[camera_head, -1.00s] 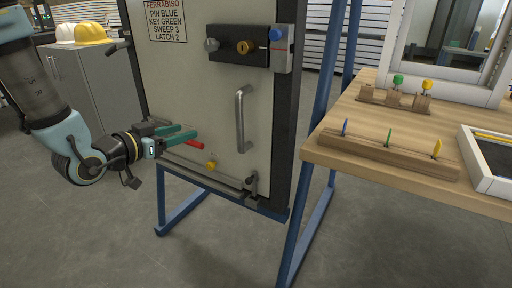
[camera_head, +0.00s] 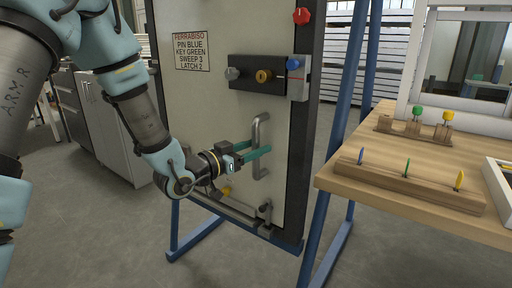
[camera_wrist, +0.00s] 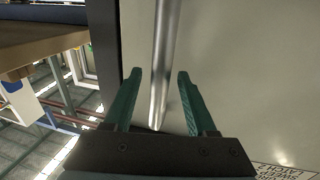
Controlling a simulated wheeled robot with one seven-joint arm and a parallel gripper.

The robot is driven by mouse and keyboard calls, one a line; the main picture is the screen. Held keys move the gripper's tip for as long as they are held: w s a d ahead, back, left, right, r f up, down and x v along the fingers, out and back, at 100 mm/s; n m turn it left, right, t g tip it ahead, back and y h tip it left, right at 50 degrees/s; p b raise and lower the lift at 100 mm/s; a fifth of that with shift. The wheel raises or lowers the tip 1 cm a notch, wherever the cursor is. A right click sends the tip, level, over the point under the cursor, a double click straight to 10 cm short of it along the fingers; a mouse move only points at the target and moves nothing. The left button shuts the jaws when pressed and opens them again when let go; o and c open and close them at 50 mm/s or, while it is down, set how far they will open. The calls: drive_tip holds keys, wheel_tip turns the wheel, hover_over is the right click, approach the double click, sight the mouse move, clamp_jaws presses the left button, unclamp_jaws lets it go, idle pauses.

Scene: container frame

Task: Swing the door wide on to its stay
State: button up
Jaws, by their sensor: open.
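The pale door (camera_head: 215,110) with a dark edge stands in a blue frame (camera_head: 345,130). Its vertical metal pull handle (camera_head: 262,128) is on the lower right of the panel. My gripper (camera_head: 258,150), with teal fingers, is at the handle. In the wrist view the handle (camera_wrist: 164,50) runs between the two open fingers of my gripper (camera_wrist: 160,74), with a gap on each side. A black lock plate (camera_head: 245,72) with a grey knob and a yellow key piece is above, beside a blue knob (camera_head: 294,64). A low rail (camera_head: 235,212) has a yellow knob (camera_head: 225,191).
A wooden bench (camera_head: 350,182) to the right carries a rack with several coloured keys (camera_head: 406,170) and a block with green and yellow knobs (camera_head: 415,128). Grey cabinets (camera_head: 105,120) stand behind at left. The floor before the door is clear.

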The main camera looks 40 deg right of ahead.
drive_tip(key=shift+d, duration=0.25)
clamp_jaws()
idle(0.3)
idle(0.9)
